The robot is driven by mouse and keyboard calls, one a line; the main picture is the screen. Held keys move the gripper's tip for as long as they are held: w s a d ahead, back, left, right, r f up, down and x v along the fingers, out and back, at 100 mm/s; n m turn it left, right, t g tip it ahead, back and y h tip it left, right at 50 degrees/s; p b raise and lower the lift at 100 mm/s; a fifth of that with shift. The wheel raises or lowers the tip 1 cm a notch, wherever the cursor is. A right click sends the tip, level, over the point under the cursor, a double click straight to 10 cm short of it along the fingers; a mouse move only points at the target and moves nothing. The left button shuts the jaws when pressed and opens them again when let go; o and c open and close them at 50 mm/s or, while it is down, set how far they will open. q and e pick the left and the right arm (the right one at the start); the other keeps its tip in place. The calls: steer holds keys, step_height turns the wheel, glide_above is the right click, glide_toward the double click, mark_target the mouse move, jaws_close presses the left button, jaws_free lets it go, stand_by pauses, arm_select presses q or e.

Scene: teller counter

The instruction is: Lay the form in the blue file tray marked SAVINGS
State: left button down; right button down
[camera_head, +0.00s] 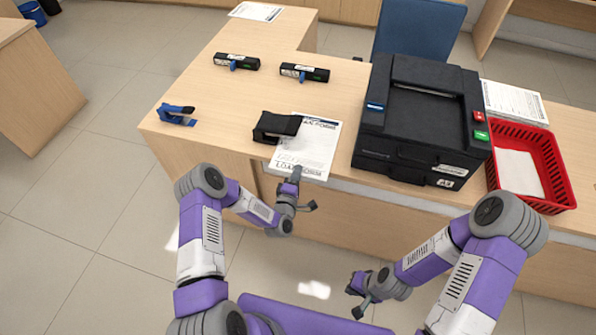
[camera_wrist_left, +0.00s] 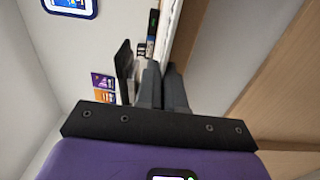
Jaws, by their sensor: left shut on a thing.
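A white printed form (camera_head: 318,150) lies at the counter's front edge, its near edge at the fingers of my left gripper (camera_head: 296,175). The left gripper is shut on that edge. In the left wrist view, its two dark fingers (camera_wrist_left: 163,88) are close together, with a thin pale paper edge (camera_wrist_left: 172,35) running up from them. A black holder (camera_head: 276,127) stands beside and partly over the form's left side. My right gripper (camera_head: 354,300) hangs low in front of the counter, away from everything; its jaw opening is unclear. I see no blue file tray marked SAVINGS.
A black printer (camera_head: 420,118) stands right of the form. A red basket (camera_head: 567,190) with white paper and a paper stack (camera_head: 515,102) are further right. A blue-and-black tool (camera_head: 177,115) and two black devices (camera_head: 236,62) (camera_head: 304,72) lie on the left part.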

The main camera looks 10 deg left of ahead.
arm_select(q)
steer(key=shift+r+p, duration=0.9)
steer(key=shift+r, duration=0.5)
steer(key=shift+f, duration=0.15)
steer(key=shift+s, duration=0.1)
steer(key=s+r+p, duration=0.5)
steer(key=s, duration=0.8)
steer(key=shift+s+a, duration=0.25)
steer(key=shift+s, duration=0.15)
